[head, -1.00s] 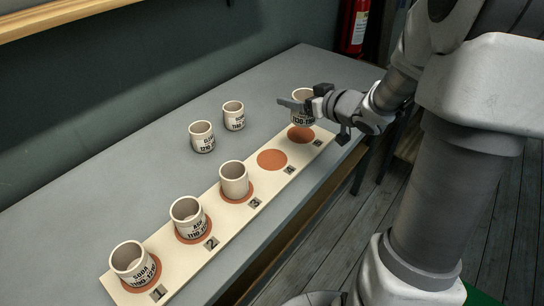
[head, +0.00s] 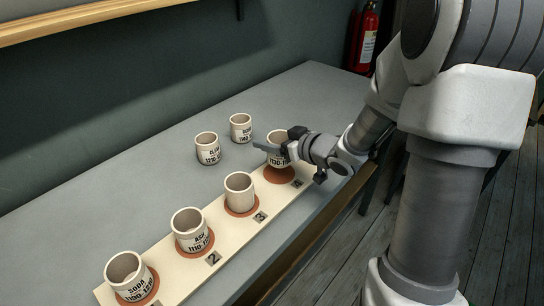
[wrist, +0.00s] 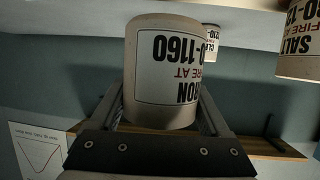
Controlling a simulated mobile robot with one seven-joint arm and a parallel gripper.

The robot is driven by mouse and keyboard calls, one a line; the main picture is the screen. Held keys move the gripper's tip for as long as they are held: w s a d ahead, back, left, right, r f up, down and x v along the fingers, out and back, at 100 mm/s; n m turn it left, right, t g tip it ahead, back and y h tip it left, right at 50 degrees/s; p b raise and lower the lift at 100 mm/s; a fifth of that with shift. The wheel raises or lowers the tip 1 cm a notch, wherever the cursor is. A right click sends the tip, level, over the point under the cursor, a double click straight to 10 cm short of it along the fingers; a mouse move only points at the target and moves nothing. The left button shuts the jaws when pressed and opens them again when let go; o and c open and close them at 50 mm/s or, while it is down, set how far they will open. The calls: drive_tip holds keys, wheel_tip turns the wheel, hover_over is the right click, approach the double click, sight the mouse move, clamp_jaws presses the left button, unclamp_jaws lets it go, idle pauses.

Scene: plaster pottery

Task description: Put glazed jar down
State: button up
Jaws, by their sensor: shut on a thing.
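My gripper (head: 276,150) is shut on a pale jar (head: 279,138) with a dark printed label. In the wrist view the held jar (wrist: 165,75) shows upside down, with "RON", "FIRE AT" and "0-1160" legible. In the head view it is upright over the bare terracotta spot (head: 279,175) by tag 4 on the cream board (head: 180,267). It appears a little above the spot; contact is hard to tell. Similar jars stand on spots 1 (head: 128,272), 2 (head: 190,230) and 3 (head: 239,188). The spot past tag 4 is hidden by my gripper and arm.
Two labelled jars, one (head: 207,148) nearer and one (head: 241,127) farther, stand on the grey table (head: 130,195) behind the board, close to the held jar. The table's left part is clear. A fire extinguisher (head: 367,38) hangs beyond the far end.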

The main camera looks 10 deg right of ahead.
drive_tip(key=shift+w+a+f+b, duration=0.1)
drive_tip(key=shift+f+b, duration=0.75)
drive_tip(key=shift+f, duration=1.15)
drive_tip(key=shift+f, duration=0.1)
drive_tip(key=shift+f, duration=0.15)
drive_tip(key=o, duration=1.3)
drive_tip(key=shift+o, duration=0.2)
drive_tip(key=shift+r, duration=0.35)
drive_tip(key=p+v, duration=0.3)
drive_tip(key=v, duration=0.9)
